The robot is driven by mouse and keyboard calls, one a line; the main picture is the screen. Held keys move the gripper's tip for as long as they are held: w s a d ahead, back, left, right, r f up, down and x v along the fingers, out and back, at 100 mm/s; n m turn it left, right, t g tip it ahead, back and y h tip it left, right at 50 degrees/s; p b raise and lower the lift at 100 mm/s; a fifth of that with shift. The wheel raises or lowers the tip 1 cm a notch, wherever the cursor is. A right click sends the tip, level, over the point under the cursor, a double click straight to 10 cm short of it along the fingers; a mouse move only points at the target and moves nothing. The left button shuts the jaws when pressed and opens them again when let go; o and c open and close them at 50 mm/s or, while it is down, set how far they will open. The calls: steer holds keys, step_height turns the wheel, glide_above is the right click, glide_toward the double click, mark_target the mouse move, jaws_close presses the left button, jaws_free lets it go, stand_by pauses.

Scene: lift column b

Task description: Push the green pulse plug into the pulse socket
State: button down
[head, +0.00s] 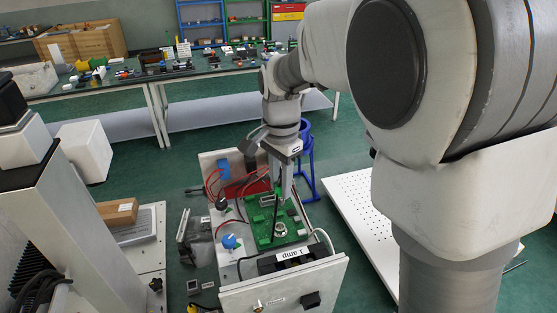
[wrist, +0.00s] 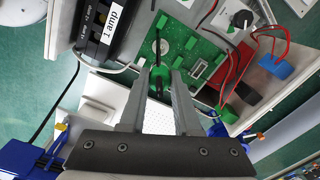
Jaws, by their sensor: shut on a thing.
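My gripper (wrist: 159,76) is shut on a small dark and green piece, which I take to be the green pulse plug (wrist: 160,72). In the head view my gripper (head: 284,192) points down over a green circuit board (head: 264,236). The board also shows in the wrist view (wrist: 187,46). The plug is largely hidden by the fingers, and I cannot tell whether it touches the board. A round silver connector (head: 280,230) sits on the board; I cannot tell whether it is the pulse socket.
A black block labelled "1 amp" (head: 292,255) stands in front of the board. Red wires (head: 214,184) and a blue knob (head: 230,241) are on its left. A white perforated plate (head: 362,215) lies to the right. A cluttered bench (head: 150,82) is far behind.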

mark_target(280, 203)
steer(key=shift+a+f, duration=0.1)
steer(key=shift+f, duration=0.7)
steer(key=shift+r, duration=0.1)
steer(key=shift+f+n, duration=0.25)
steer(key=shift+n, duration=0.15)
steer(key=shift+f+b, duration=1.9)
steer(key=shift+f, duration=0.65)
steer(key=shift+f, duration=0.1)
steer(key=shift+f, duration=0.45)
steer(key=shift+f, duration=1)
